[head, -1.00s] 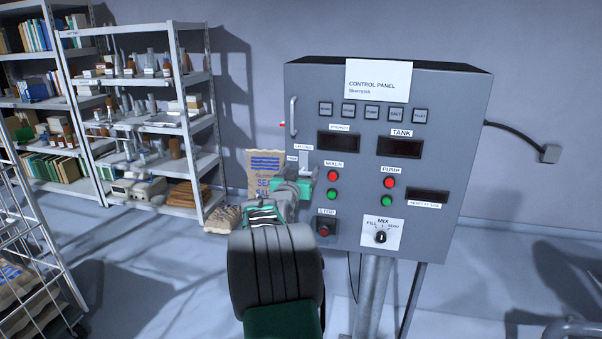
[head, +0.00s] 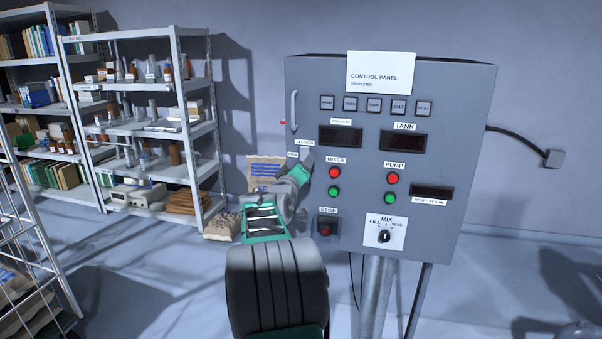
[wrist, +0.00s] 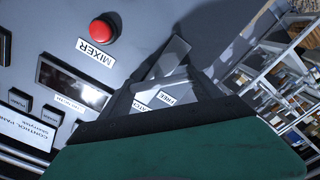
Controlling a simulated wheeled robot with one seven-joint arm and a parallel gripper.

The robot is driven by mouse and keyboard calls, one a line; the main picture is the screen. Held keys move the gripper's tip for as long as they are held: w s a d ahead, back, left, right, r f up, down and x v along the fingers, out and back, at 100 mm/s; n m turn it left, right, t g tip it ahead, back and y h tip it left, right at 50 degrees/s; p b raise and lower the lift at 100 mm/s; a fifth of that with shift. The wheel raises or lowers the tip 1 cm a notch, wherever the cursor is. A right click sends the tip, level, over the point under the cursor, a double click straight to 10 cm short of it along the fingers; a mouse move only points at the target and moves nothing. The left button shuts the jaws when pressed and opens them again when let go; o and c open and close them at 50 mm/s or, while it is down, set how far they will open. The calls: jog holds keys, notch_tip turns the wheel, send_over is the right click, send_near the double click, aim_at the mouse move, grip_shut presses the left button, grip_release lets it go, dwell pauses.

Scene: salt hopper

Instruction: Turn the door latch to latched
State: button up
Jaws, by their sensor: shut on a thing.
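The control panel (head: 450,100) is a grey cabinet with a door handle (head: 293,111) at its upper left. The door latch (head: 309,157) is a small grey lever low on the left edge, close below the LATCHED label (head: 304,143) and right of another small label (head: 292,155). The lever leans to the upper right. My gripper (head: 302,172) is at the latch, shut on it and turned at a slant. In the wrist view the grey latch lever (wrist: 174,57) sticks out beyond my gripper (wrist: 165,85), near the FREE label (wrist: 168,98). The grip contact itself is mostly hidden.
The red mixer button (head: 334,173) and green button (head: 334,191) sit just right of my gripper. The stop button (head: 326,230) is below. Shelves (head: 150,125) stand at the left and a paper sack (head: 264,168) stands behind my arm.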

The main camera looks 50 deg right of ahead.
jog(key=n, duration=0.4)
jog(key=shift+f+n, duration=0.15)
jog(key=shift+n, duration=0.15)
jog(key=shift+f+n, duration=0.1)
jog(key=shift+n, duration=1.8)
jog(key=o, duration=1.4)
jog(key=shift+a, duration=0.15)
jog(key=b+v, duration=0.2)
jog(key=v, duration=0.5)
jog(key=shift+s+a, duration=0.15)
jog(key=shift+a, duration=0.1)
